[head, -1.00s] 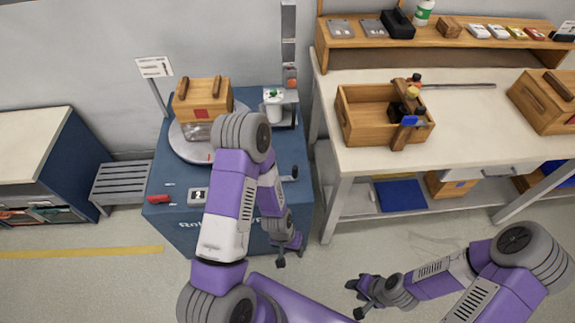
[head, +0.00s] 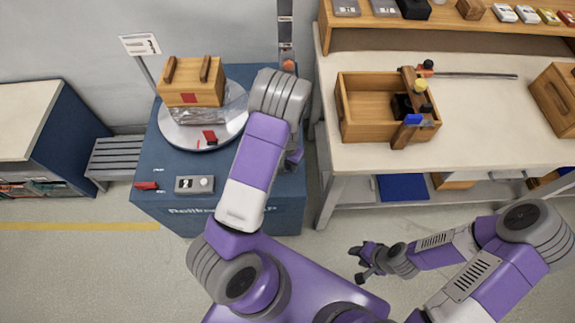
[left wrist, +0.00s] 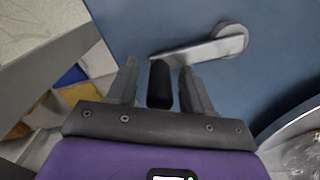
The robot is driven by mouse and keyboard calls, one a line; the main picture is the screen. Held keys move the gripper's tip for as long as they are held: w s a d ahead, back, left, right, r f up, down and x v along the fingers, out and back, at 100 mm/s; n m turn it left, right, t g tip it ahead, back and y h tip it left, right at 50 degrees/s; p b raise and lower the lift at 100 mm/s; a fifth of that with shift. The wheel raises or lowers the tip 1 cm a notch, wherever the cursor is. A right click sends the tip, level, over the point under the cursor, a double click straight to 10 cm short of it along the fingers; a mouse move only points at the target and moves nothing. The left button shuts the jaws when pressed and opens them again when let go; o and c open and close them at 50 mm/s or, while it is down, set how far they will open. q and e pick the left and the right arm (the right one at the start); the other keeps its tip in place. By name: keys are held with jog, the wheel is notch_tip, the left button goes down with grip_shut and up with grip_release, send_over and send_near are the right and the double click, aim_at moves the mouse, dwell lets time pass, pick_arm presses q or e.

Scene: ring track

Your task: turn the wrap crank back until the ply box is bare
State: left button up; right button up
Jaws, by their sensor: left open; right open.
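The ply box (head: 192,82) stands on the round turntable (head: 172,134) of the blue wrap machine, its lower part in clear film (head: 205,110). In the left wrist view, the wrap crank (left wrist: 205,50) is a metal arm on the machine's blue side, with a black handle (left wrist: 160,85). My left gripper (left wrist: 158,68) is open, one finger on each side of that handle, with gaps showing. In the head view my left arm hides the crank and most of that gripper. My right gripper (head: 360,262) is open and empty above the floor.
A control box (head: 195,184) and a red item (head: 146,186) lie on the machine's front edge. The workbench (head: 470,120) to the right holds an open wooden box (head: 365,134) with a clamp. A grey slatted bench (head: 113,158) stands left. The floor in front is clear.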

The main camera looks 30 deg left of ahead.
pick_arm(q)
jog(key=shift+f, duration=0.35)
grip_shut()
jog(key=shift+a, duration=0.1)
